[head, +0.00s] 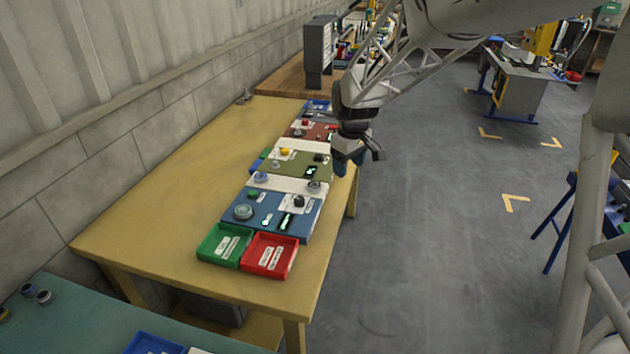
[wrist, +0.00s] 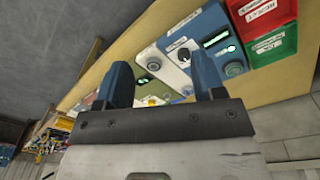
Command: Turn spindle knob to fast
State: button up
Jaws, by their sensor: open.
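A row of control panels lies on the yellow table (head: 185,190). The nearest blue panel (head: 272,232) has a black knob (head: 299,201) on a white plate, a large grey round knob (head: 243,212), and green-lit displays. The black knob also shows in the wrist view (wrist: 184,57). An olive panel (head: 285,167) and a red panel (head: 318,132) lie behind it. Labels are too small to read, so I cannot tell which knob is the spindle knob. My gripper (head: 346,166) is open and empty, by the table's right edge. Its blue fingers (wrist: 163,80) are apart and touch no knob.
A green tray (head: 209,244) and a red tray (head: 286,262) sit at the near end of the row. A grey box-shaped device (head: 319,48) stands on the wooden bench behind. The wall borders the table's left; open floor (head: 420,240) lies to its right.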

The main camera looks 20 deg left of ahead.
aim_at(299, 199)
jog(key=w+a+f+n, duration=0.1)
jog(key=w+a+f, duration=0.1)
jog(key=a+f, duration=0.2)
jog(key=w+a+f+n, duration=0.1)
jog(key=w+a+f, duration=0.1)
jog(key=a, duration=0.4)
jog(key=w+a+f+n, duration=0.2)
jog(key=a+f, duration=0.3)
jog(key=a, duration=0.1)
jog(key=shift+f+g, duration=0.3)
jog(key=shift+f, duration=0.05)
jog(key=shift+f, duration=3.9)
jog(key=shift+c, duration=0.4)
jog(key=c, duration=0.8)
jog(key=shift+c, duration=0.2)
